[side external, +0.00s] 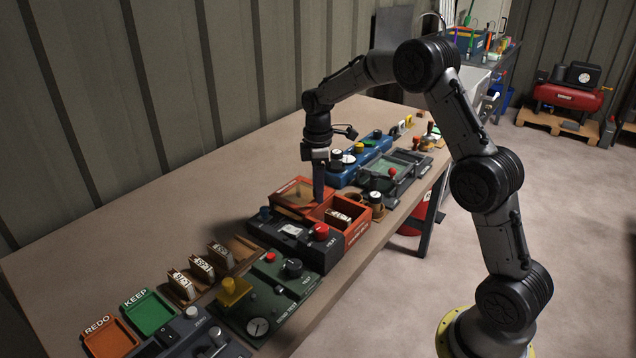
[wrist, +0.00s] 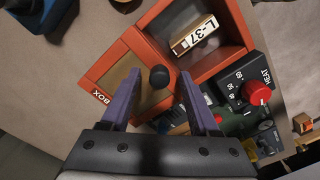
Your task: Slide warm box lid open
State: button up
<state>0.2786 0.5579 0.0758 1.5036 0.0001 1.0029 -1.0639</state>
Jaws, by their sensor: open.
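The orange warm box (side external: 345,228) stands mid-bench; it also shows in the wrist view (wrist: 228,62). Its lid (wrist: 117,80), an orange frame with a tan panel and "BOX" lettering, lies on the left side in the wrist view. A dark round knob (wrist: 159,77) stands at the lid's right edge. The right part of the box is uncovered and holds a block marked "L-37" (wrist: 195,35). My gripper (wrist: 159,88) is open, pointing down, its two fingers on either side of the knob in the picture. I cannot tell whether they touch it.
A dark control unit with a red knob (side external: 320,231) sits against the near side of the box. A green panel (side external: 270,290) and small labelled blocks (side external: 201,267) lie nearer. A grey tray unit (side external: 398,172) and blue unit (side external: 365,155) stand beyond. The bench's left side is clear.

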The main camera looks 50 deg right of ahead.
notch_tip(320, 180, up, 14)
dwell(0.5)
jog(key=shift+f, duration=0.1)
jog(key=s+a+r+t, duration=0.3)
jog(key=s+a+r, duration=0.7)
jog(key=s+r, duration=0.3)
jog(key=s+a+f+m+t, duration=0.1)
jog(key=s+f+m, duration=0.3)
jog(key=s, duration=0.5)
jog(key=s+a+f+m+t, duration=0.1)
jog(key=s+a+f+m, duration=0.1)
jog(key=s+f+m, duration=0.3)
jog(key=shift+s+a+f+t, duration=0.25)
jog(key=shift+s+f+t, duration=0.05)
jog(key=shift+s+f, duration=1.75)
jog(key=shift+w, duration=0.15)
